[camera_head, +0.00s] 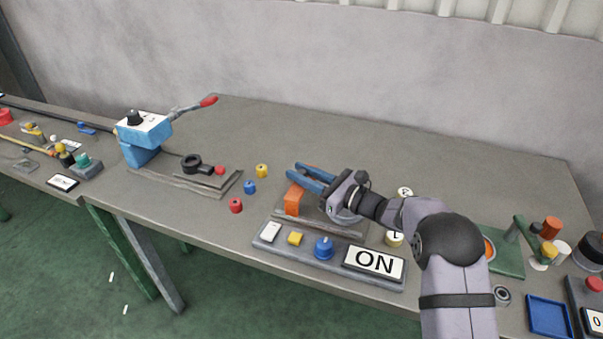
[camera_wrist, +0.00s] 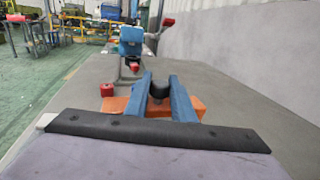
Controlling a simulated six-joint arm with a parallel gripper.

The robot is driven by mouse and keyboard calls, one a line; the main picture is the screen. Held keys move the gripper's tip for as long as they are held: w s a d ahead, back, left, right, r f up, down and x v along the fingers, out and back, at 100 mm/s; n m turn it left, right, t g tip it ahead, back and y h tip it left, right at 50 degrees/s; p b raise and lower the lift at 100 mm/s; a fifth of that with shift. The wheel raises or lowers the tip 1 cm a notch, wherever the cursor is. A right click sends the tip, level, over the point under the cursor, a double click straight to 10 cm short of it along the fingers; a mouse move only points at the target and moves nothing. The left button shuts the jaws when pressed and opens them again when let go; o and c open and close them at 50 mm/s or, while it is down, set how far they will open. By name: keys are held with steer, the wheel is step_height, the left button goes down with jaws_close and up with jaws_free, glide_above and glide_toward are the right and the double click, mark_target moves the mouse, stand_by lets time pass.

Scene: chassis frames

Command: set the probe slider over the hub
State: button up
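An orange block (camera_head: 294,200), which looks like the probe slider, sits at the left end of a grey-brown base (camera_head: 325,223). My gripper (camera_head: 302,172) points left, low over the block, its two blue fingers apart. In the wrist view, a dark round knob (camera_wrist: 160,90) shows between the fingers (camera_wrist: 161,80), in front of or on the orange block (camera_wrist: 128,104). I see no clear sign of the fingers pressing on the knob. Nothing is plainly marked as the hub, and my gripper hides part of the base.
A panel with an ON sign (camera_head: 375,262) and coloured buttons lies in front. Red (camera_head: 236,205), blue (camera_head: 250,187) and yellow (camera_head: 262,171) pieces stand left of my gripper. A blue machine (camera_head: 145,132) with a red-tipped lever is further left. The table's back is clear.

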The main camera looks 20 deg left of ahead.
steer(key=shift+d, duration=0.4)
jaws_close()
steer(key=d+b, duration=0.1)
steer(key=d, duration=1.1)
steer(key=shift+d+b, duration=0.25)
steer(key=shift+b, duration=0.15)
steer(key=o, duration=0.6)
jaws_free()
steer(key=shift+f, duration=0.1)
steer(key=o, duration=0.4)
steer(key=shift+d, duration=0.25)
steer(key=shift+c, duration=0.2)
steer(key=shift+a, duration=0.1)
steer(key=shift+a, duration=0.1)
steer(key=b+v, duration=0.1)
steer(key=v, duration=0.6)
steer(key=shift+d+b, duration=0.2)
steer(key=shift+b, duration=0.1)
